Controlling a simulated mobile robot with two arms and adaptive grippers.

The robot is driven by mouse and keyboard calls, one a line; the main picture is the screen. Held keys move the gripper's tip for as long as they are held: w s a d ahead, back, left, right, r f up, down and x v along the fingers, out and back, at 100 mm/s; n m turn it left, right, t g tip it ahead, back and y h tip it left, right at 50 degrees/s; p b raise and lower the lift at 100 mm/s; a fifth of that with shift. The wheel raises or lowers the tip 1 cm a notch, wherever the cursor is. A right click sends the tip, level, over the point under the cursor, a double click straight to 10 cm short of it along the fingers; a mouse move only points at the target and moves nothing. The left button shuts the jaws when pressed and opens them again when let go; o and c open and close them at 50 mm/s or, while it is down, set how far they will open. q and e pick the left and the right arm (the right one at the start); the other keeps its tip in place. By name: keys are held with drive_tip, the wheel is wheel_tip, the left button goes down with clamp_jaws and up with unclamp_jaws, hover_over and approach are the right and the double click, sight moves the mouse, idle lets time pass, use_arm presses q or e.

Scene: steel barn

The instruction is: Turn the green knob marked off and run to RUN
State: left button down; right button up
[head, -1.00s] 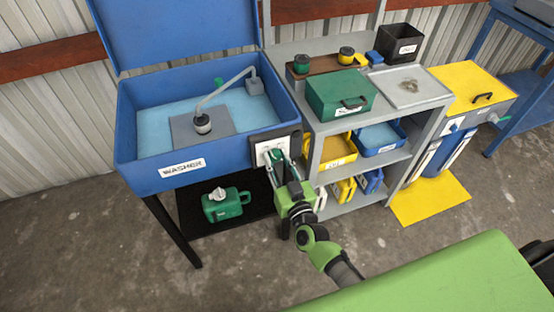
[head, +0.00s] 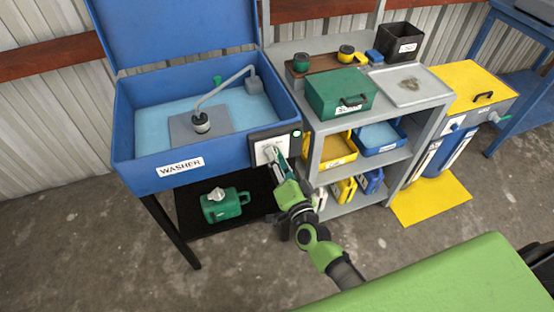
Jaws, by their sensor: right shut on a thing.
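The blue washer (head: 137,178) stands open at the left, with a white control panel (head: 261,147) in a dark frame at the right end of its front. My right gripper (head: 275,158) is at this panel, shut on the green knob. The fingers cover most of the knob, so its pointer and the off and run marks cannot be read. The gripper is turned, with one finger across the panel's lower middle. A small round green light (head: 297,134) shows bright at the panel's upper right corner. My left gripper is out of view.
A grey shelf (head: 420,117) stands right of the washer, close to my right arm, with a green box (head: 328,101) and trays. A green can (head: 222,205) sits on the black shelf under the washer. A yellow-lidded bin (head: 460,82) is farther right.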

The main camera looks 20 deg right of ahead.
drive_tip(key=shift+m+b, duration=0.3)
drive_tip(key=shift+m, duration=1.2)
drive_tip(key=o, duration=1.1)
drive_tip(key=s, duration=1.2)
drive_tip(key=shift+d, duration=0.25)
